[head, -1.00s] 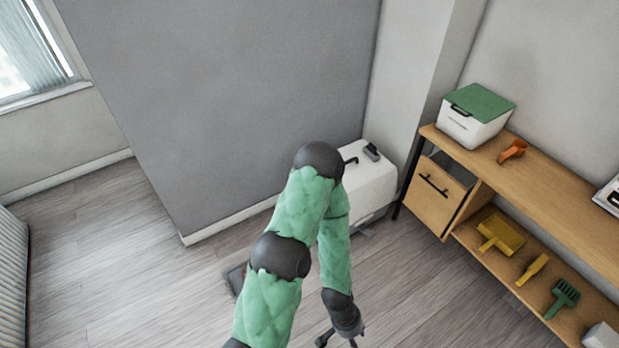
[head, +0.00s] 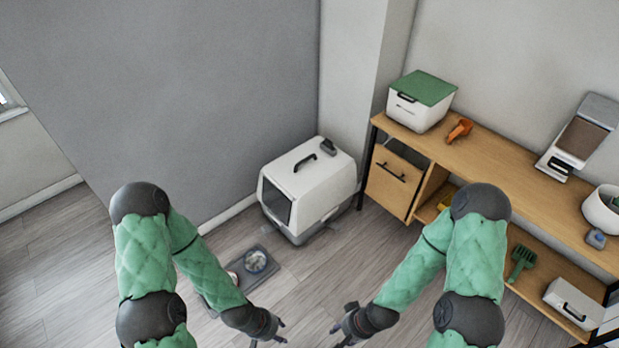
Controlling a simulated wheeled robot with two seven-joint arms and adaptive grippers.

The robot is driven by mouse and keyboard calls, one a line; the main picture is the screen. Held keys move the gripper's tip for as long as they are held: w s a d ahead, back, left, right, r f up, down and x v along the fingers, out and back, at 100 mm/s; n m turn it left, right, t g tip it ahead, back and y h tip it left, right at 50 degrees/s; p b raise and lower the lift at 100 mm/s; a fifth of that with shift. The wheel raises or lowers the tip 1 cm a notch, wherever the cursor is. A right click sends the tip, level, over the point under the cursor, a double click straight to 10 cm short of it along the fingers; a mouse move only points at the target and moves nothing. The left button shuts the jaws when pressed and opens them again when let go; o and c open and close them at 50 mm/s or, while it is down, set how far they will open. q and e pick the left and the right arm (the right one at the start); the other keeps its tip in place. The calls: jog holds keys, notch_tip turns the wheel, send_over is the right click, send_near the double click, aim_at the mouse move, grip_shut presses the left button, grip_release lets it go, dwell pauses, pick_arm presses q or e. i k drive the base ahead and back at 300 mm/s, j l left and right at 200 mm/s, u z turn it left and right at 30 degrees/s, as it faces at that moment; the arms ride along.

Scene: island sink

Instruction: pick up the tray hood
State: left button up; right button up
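The tray hood (head: 319,174) is the white upper cover of a box-shaped litter tray standing on the floor by the grey wall. It has a dark front opening and a black carry handle (head: 304,162) on top. Its grey base (head: 291,236) shows along the bottom. My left gripper (head: 279,335) is at the bottom of the head view, below and left of the hood, open and empty. My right gripper (head: 340,335) is below and right of it, also open and empty. Both are well apart from the hood.
A dark mat with bowls (head: 258,264) lies on the floor left of the tray. A wooden shelf unit (head: 498,160) stands right, with a green-lidded white bin (head: 420,102) and an orange scoop (head: 459,130) on top. A small grey item (head: 328,147) sits on the hood's back.

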aim_at(319, 178)
jog(key=u, duration=0.2)
jog(key=i+l+u, duration=0.15)
jog(key=i+u, duration=0.3)
jog(key=i+l+u, duration=0.25)
jog(key=u, duration=0.2)
jog(key=i+l, duration=0.3)
jog(key=i+l+u, duration=0.1)
jog(key=i+l, duration=0.25)
jog(key=l, duration=0.15)
jog(key=i+l, duration=0.3)
jog(key=l, duration=0.15)
jog(key=u, duration=0.05)
